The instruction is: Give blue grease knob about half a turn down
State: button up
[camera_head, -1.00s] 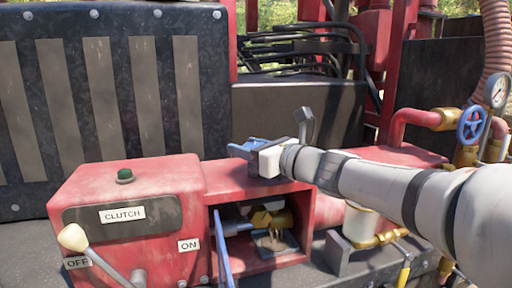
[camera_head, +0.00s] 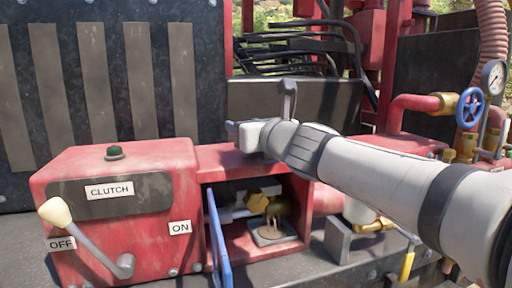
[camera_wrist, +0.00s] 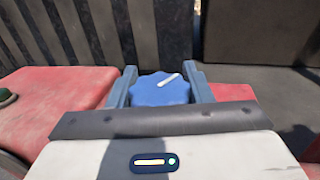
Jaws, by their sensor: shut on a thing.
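The blue grease knob (camera_wrist: 158,88) shows in the wrist view as a scalloped disc with a white pointer line slanting up to the right. My gripper (camera_wrist: 160,76) is shut on it, one dark finger at each side. In the head view my gripper (camera_head: 233,129) reaches from the right to the top of the red housing, and my wrist hides most of the knob there.
Left is a red clutch box (camera_head: 120,220) with a cream-tipped lever (camera_head: 55,211) and a green button (camera_head: 115,152). Below my gripper, a blue door (camera_head: 217,240) stands open by a compartment with brass fittings (camera_head: 266,203). A blue valve wheel (camera_head: 470,109) and gauge (camera_head: 494,76) are at right.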

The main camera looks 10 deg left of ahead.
jog(key=m+t+h+b, duration=0.1)
jog(key=b, duration=0.1)
jog(key=f+m+t+h+b, duration=0.1)
jog(key=h+b, duration=0.1)
jog(key=b, duration=0.1)
jog(key=shift+m, duration=0.4)
jog(key=m+h+b, duration=0.1)
jog(key=t+h+b, duration=0.1)
jog(key=m+t+h+b, duration=0.1)
jog(key=h, duration=0.1)
jog(key=shift+w+d+r+m, duration=0.15)
jog(key=shift+d+r+m, duration=0.05)
jog(key=shift+r+m, duration=0.1)
jog(key=m+h, duration=0.1)
jog(key=h, duration=0.1)
jog(key=m+h, duration=0.2)
jog(key=h, duration=0.1)
jog(key=shift+d+r+m+t+h, duration=0.2)
jog(key=shift+d+m+t+h, duration=0.1)
jog(key=shift+t, duration=0.1)
jog(key=shift+d+m+g+h, duration=0.2)
jog(key=shift+m+h, duration=0.6)
jog(key=shift+h, duration=0.4)
jog(key=shift+d+m+g+h, duration=0.2)
jog(key=shift+m+h, duration=0.6)
jog(key=shift+h, duration=0.4)
jog(key=o, duration=1)
jog(key=shift+v, duration=3.95)
